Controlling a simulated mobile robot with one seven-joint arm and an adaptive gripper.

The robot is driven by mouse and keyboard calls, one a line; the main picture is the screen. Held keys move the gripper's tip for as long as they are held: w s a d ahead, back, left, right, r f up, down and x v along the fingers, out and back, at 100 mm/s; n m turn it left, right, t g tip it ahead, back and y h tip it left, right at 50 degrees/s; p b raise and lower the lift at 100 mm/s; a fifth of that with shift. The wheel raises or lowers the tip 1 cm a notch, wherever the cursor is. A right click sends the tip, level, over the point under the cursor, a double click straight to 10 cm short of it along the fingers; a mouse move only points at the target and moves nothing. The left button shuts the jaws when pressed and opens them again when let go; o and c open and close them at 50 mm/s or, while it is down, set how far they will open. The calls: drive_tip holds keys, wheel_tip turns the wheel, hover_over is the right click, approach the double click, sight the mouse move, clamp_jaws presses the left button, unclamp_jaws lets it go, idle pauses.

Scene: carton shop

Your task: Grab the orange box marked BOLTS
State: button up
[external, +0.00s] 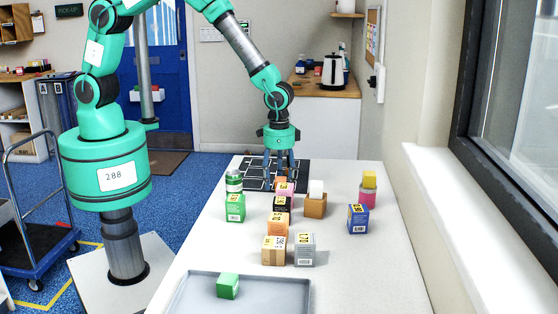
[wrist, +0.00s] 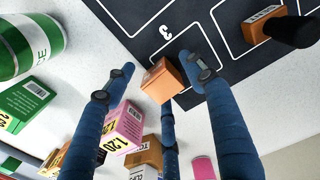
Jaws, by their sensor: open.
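My gripper (external: 280,178) is open, its blue fingers pointing down at the near edge of the dark mat. In the wrist view, an orange box (wrist: 161,84) sits between the open fingers of my gripper (wrist: 157,78); no gap closed on it shows. Its marking is not readable. In the external view that orange box (external: 280,181) is partly hidden by the fingers and a pink box. Another orange box (wrist: 262,24) with a label lies on the mat at the upper right of the wrist view. A further orange box (external: 278,224) stands nearer the camera; no word BOLTS is readable.
A pink box (wrist: 124,127) stands close beside the left finger. A green can (wrist: 28,45) is at left, a dark cylinder (wrist: 294,32) at upper right. Several cartons, including a blue box (external: 358,218), crowd the table. A grey tray (external: 195,297) holds a green cube (external: 228,286).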

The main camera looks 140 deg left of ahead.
sight(277, 178)
drive_tip(key=shift+c, duration=0.2)
clamp_jaws()
drive_tip(key=shift+r, duration=0.15)
drive_tip(key=shift+r, duration=0.55)
drive_tip(key=shift+s+d+r+p, duration=0.15)
drive_tip(key=shift+s+r+p, duration=0.05)
drive_tip(key=shift+r, duration=0.4)
drive_tip(key=shift+s+d+r+p, duration=0.1)
drive_tip(key=shift+s+r+p, duration=0.05)
drive_tip(key=shift+r, duration=0.45)
drive_tip(key=s+d, duration=0.3)
drive_tip(key=s, duration=0.1)
drive_tip(key=s+d+r, duration=0.1)
drive_tip(key=s+d, duration=0.2)
drive_tip(key=s, duration=0.1)
drive_tip(key=s+d+p, duration=0.1)
drive_tip(key=s+d, duration=0.2)
drive_tip(key=s, duration=0.1)
drive_tip(key=shift+s+r, duration=0.15)
